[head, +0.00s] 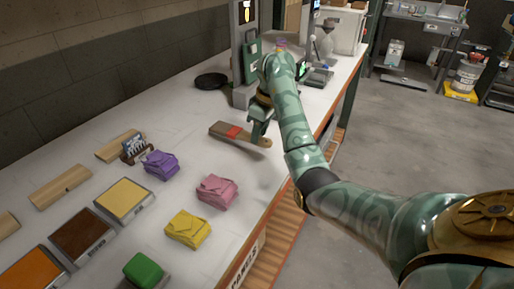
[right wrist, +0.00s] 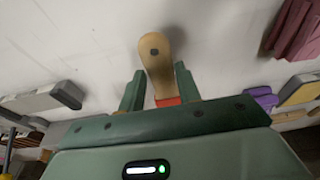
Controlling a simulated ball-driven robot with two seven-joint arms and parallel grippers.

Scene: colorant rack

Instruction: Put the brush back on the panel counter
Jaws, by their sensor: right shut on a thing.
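The brush (head: 234,131) has a wooden body with a red band and a tan handle end. My right gripper (head: 259,132) is shut on it near the red band. In the right wrist view the tan handle (right wrist: 155,52) sticks out between the two green fingers of my right gripper (right wrist: 160,88). The brush is over the white panel counter (head: 185,118), roughly level; I cannot tell if it touches the top. The brush's far end is hidden in the wrist view. My left gripper is not in view.
Purple (head: 160,164), pink (head: 217,190) and yellow (head: 188,228) folded cloths lie nearer on the counter, with paint-coloured panels to their left. A black round dish (head: 211,81) and a grey stand are behind. Free counter lies around the brush.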

